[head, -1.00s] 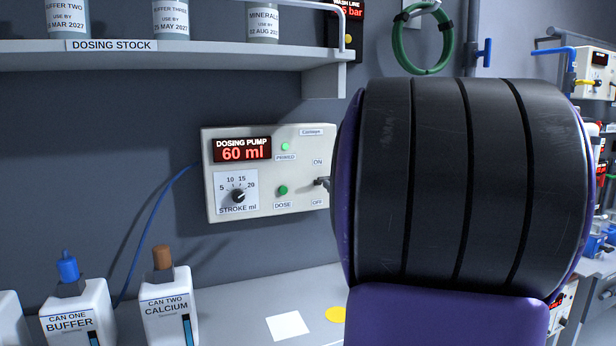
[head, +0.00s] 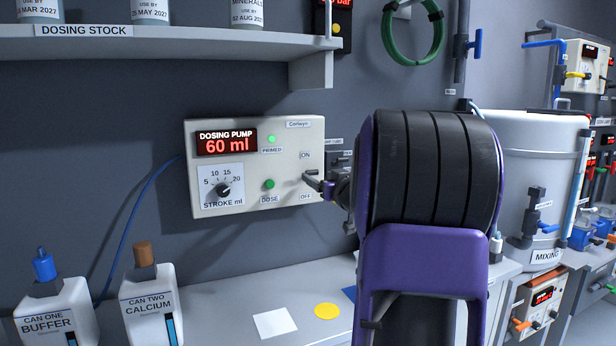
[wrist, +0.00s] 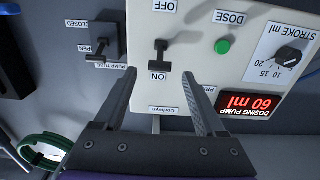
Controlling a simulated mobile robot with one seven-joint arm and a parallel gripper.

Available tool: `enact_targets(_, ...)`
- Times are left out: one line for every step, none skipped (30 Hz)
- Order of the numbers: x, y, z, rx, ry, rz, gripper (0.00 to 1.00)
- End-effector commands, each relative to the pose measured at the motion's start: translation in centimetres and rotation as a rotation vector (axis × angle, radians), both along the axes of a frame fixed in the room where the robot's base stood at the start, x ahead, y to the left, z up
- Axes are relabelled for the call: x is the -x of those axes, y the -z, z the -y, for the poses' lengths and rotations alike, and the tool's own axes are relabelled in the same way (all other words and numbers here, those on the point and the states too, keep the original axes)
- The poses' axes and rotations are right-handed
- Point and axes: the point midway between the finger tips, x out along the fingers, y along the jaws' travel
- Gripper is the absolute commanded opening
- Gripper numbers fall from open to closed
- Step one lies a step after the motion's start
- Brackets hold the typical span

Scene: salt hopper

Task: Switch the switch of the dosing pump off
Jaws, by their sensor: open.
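The dosing pump (head: 285,200) is a cream wall box with a red "60 ml" display. Its dark switch (head: 311,177) sits at the right side between the ON and OFF labels. In the upside-down wrist view, the switch (wrist: 161,56) has its crossbar close to the ON label. My gripper (wrist: 159,76) is open, its two fingers pointing at the panel on either side of the switch's ON end, with no contact visible. In the head view my gripper (head: 328,188) is just right of the switch, and my wrist hides most of the fingers.
A PUMP TUBE lever (wrist: 103,45) is beside the box in the wrist view. The green DOSE button (head: 269,184) and STROKE dial (head: 223,190) are left of the switch. A shelf (head: 180,45) juts out above; the calcium can (head: 150,305) stands below left.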

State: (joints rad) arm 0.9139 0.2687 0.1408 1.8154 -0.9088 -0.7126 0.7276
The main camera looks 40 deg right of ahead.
Motion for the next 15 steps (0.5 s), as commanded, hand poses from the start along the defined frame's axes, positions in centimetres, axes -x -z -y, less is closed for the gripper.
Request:
enact_targets(-1.1, 0.1, 0.2, -0.001, -0.003, 0.0, 0.72)
enact_targets(-1.7, 0.0, 0.3, -0.001, -0.003, 0.0, 0.72)
enact_targets(-2.4, 0.1, 0.5, -0.001, -0.002, 0.0, 0.72)
enact_targets(-2.8, 0.0, 0.6, -0.001, -0.002, 0.001, 0.72)
enact_targets(-3.2, 0.0, 0.7, 0.0, -0.002, 0.001, 0.72)
enact_targets(-3.7, 0.0, 0.9, 0.0, -0.001, 0.0, 0.72)
enact_targets(-4.0, 0.0, 1.0, 0.0, 0.0, 0.0, 0.72)
enact_targets(-4.3, 0.0, 1.0, 0.0, 0.0, 0.0, 0.72)
enact_targets(-4.6, 0.0, 1.1, 0.0, 0.0, 0.0, 0.72)
enact_targets(-4.8, 0.0, 1.1, 0.0, -0.001, 0.0, 0.72)
enact_targets(-4.9, 0.0, 1.2, 0.0, -0.001, 0.0, 0.72)
enact_targets(-5.1, 0.0, 1.2, 0.0, -0.001, 0.0, 0.72)
enact_targets(-5.2, 0.0, 1.2, 0.001, -0.001, 0.0, 0.72)
enact_targets(-5.2, 0.0, 1.2, 0.001, 0.0, 0.001, 0.72)
enact_targets(-5.3, -0.1, 1.2, 0.001, 0.0, 0.001, 0.72)
